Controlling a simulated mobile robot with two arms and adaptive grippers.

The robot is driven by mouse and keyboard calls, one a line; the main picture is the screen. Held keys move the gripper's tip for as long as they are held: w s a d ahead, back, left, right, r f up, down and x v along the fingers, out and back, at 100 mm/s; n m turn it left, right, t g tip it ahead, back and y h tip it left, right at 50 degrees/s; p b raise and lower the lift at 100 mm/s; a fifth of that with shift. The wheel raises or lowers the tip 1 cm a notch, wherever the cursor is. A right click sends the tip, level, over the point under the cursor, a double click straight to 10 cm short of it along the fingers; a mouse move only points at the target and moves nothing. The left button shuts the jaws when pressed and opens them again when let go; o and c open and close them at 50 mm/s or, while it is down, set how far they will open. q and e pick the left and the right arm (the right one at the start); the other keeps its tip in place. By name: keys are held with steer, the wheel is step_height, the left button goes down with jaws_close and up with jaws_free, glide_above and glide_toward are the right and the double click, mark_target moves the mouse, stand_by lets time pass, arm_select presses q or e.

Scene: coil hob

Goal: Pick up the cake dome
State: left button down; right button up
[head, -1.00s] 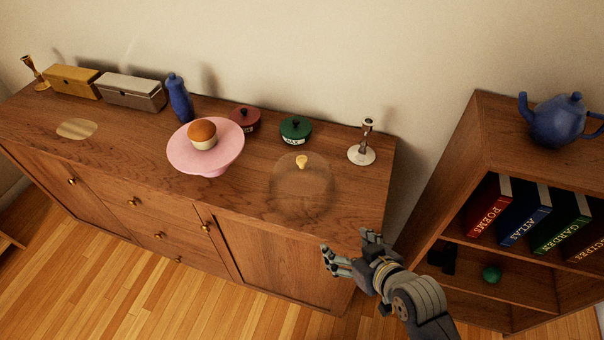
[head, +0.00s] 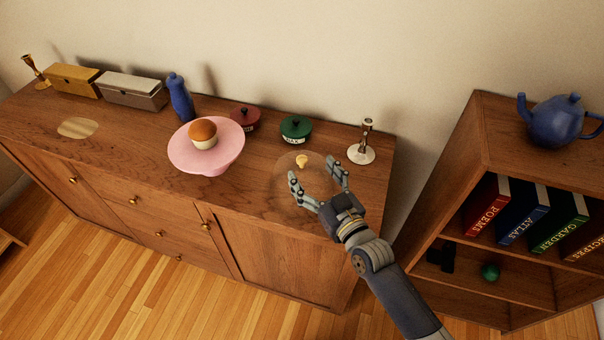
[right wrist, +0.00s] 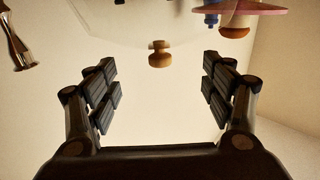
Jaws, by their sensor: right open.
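The cake dome is clear, with a small golden knob on top. In the head view the dome (head: 285,190) stands on the sideboard's right part, beside the pink cake stand. My right gripper (head: 313,181) is open over the near right side of the dome, its fingers spread just short of the knob (head: 302,160). In the right wrist view the knob (right wrist: 160,54) is centred ahead, beyond and between the open fingers, apart from both. The dome's clear wall is hard to make out there. My left gripper is not in view.
A pink cake stand (head: 183,158) with a cupcake (head: 203,134) is left of the dome. Green (head: 296,129) and dark red (head: 245,118) lidded pots stand behind. A bookcase (head: 487,140) stands farther right.

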mark_target(302, 158)
steer(key=shift+f+p+x, duration=0.15)
steer(key=shift+p+x, duration=0.2)
steer(key=shift+x, duration=1.15)
steer(key=shift+f+p+x, duration=0.1)
steer(key=shift+p+x, duration=0.2)
steer(key=shift+x, duration=1.15)
steer(key=shift+c, duration=0.2)
steer(key=shift+s, duration=0.1)
jaws_close()
